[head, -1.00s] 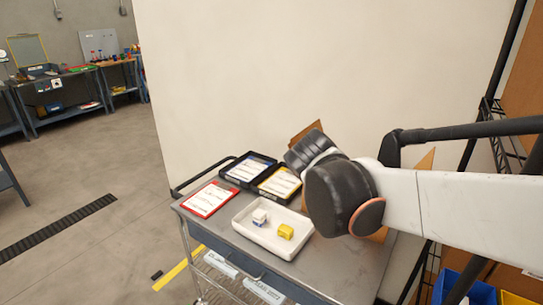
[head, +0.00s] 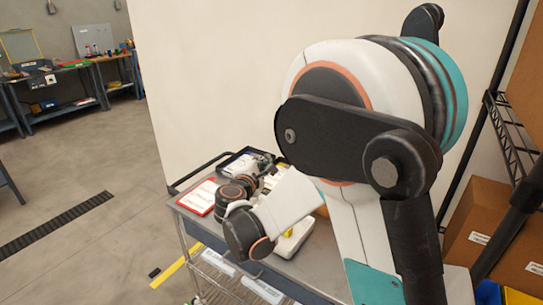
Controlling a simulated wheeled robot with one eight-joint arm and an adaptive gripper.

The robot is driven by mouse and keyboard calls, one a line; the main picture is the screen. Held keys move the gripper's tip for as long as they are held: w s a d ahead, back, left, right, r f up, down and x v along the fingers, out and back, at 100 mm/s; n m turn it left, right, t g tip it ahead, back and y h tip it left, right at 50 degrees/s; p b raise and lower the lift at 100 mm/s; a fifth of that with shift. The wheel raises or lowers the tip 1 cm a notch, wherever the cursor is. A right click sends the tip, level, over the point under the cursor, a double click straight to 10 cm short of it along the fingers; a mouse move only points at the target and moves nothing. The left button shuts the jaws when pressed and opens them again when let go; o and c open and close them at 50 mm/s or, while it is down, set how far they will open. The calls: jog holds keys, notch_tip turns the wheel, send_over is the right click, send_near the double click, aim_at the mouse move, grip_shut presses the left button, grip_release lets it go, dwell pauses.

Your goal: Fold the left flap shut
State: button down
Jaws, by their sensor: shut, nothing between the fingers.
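The box with the left flap is hidden behind my arm, so I cannot see how the flap stands. Only a small tan sliver (head: 321,211) shows at the edge of my arm; I cannot tell what it belongs to. My gripper (head: 265,162) is small and partly covered by my own wrist. It is over the black trays at the back of the cart, with its fingers shut and nothing seen between them. I cannot tell whether it touches anything.
The grey cart (head: 188,204) carries a red-framed card (head: 199,198), a black tray (head: 232,160) and a white tray (head: 290,246), partly covered by my arm. A pale wall stands behind. Cardboard boxes (head: 478,215) and a black rack are at right.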

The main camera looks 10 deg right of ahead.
jog(key=b+x, duration=0.2)
jog(key=x, duration=0.8)
jog(key=s+d, duration=0.1)
jog(key=s+d+r+b, duration=0.1)
jog(key=s, duration=0.1)
jog(key=shift+d+r, duration=0.2)
jog(key=shift+r, duration=0.05)
jog(key=shift+s+d+r, duration=0.1)
